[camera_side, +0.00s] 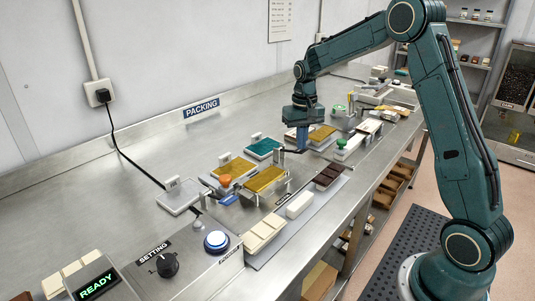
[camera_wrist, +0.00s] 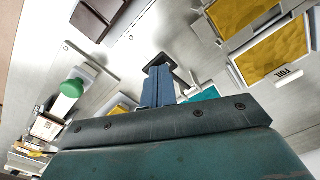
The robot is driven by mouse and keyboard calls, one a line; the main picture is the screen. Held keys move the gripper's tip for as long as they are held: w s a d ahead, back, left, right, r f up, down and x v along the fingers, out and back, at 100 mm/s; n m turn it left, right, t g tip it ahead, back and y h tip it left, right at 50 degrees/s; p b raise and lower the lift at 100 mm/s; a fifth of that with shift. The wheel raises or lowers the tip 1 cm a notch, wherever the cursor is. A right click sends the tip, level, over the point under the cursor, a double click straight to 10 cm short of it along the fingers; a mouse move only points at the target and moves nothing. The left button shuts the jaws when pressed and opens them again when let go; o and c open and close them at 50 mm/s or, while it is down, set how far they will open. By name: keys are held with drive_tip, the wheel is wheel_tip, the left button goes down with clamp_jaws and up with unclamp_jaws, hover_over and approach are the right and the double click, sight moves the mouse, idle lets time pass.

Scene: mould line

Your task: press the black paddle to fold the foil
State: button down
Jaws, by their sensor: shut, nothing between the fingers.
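My gripper (camera_side: 302,149) points down over the bench in the side view, its blue fingers together and empty. The fingers (camera_wrist: 158,88) also show in the wrist view. The black paddle (camera_wrist: 159,61) is a small dark plate just past the fingertips there; in the side view a thin dark piece (camera_side: 289,151) shows beside the fingertips. I cannot tell whether the fingers touch it. A gold foil sheet (camera_side: 266,179) lies on a station to the left of the gripper. The foil (camera_wrist: 276,50) shows at the right of the wrist view, by a FOIL label (camera_wrist: 286,72).
Other trays with gold (camera_side: 235,168) and teal (camera_side: 263,148) sheets stand close by. An orange knob (camera_side: 225,180), a green knob (camera_side: 341,143) and dark brown blocks (camera_side: 329,175) are near. Bare bench lies at left.

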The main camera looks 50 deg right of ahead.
drive_tip(key=shift+r, duration=2.65)
drive_tip(key=shift+s+a+r, duration=0.2)
drive_tip(key=shift+a+r, duration=0.15)
drive_tip(key=shift+r, duration=0.1)
drive_tip(key=s+a+r+n+t, duration=0.3)
drive_tip(key=s+a+r, duration=0.65)
drive_tip(key=s, duration=0.25)
drive_tip(key=s+a+f+n+t, duration=0.1)
drive_tip(key=s+a, duration=0.2)
drive_tip(key=s, duration=0.4)
drive_tip(key=s+a+f+n+t, duration=0.1)
drive_tip(key=s+a+n, duration=0.1)
drive_tip(key=s, duration=0.6)
drive_tip(key=shift+s+a+f+t, duration=0.2)
drive_tip(key=shift+a+t, duration=0.1)
drive_tip(key=shift+a, duration=0.35)
